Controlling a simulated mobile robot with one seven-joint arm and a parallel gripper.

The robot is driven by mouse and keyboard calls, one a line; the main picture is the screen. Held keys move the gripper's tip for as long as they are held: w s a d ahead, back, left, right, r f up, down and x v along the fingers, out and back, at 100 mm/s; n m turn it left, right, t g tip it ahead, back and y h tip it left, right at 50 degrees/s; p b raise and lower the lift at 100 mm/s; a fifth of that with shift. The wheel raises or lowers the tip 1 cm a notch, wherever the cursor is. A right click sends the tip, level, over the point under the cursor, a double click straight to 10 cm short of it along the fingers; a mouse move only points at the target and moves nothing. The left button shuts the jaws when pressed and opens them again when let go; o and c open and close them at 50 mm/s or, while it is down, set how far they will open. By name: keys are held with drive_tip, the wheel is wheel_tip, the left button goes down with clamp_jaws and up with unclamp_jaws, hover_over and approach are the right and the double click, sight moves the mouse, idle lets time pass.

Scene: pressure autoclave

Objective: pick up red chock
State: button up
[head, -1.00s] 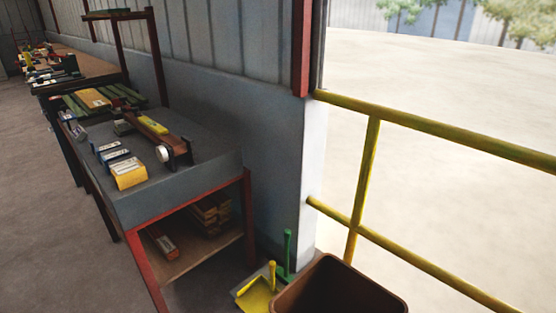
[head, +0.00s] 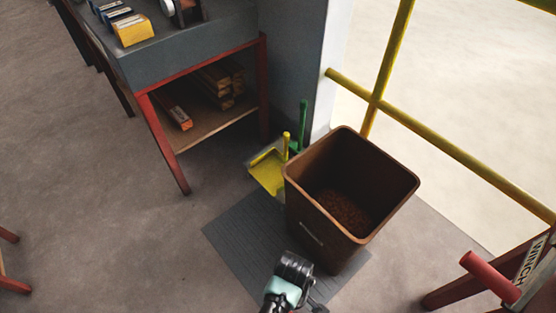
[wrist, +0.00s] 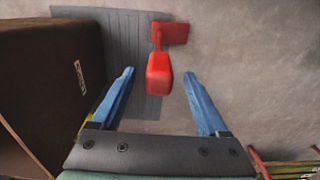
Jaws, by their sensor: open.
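The red chock (wrist: 159,78) shows in the wrist view, with a bright red block nearest me. A thin red bar joins it to a flat red piece (wrist: 174,33) farther up, at the edge of the grey mat. My gripper (wrist: 159,73) is open, its two blue fingers to the left and right of the block in the picture. A gap shows on each side, and I cannot tell the height between fingers and block. In the head view I do not make out the chock or the fingers; only part of my arm shows at the bottom.
A brown bin (head: 350,205) stands on the grey mat (head: 240,235), close on the left in the wrist view (wrist: 45,75). A yellow dustpan (head: 268,172), a red-legged workbench (head: 165,150) and a yellow railing (head: 440,140) are beyond. Bare floor lies left of the mat.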

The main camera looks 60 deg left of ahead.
drive_tip(key=f+b, duration=0.1)
drive_tip(key=f, duration=0.1)
drive_tip(key=f+b, duration=0.1)
drive_tip(key=f, duration=0.1)
drive_tip(key=shift+a+f, duration=0.2)
drive_tip(key=shift+f, duration=0.15)
clamp_jaws()
drive_tip(key=shift+r, duration=0.15)
idle(0.9)
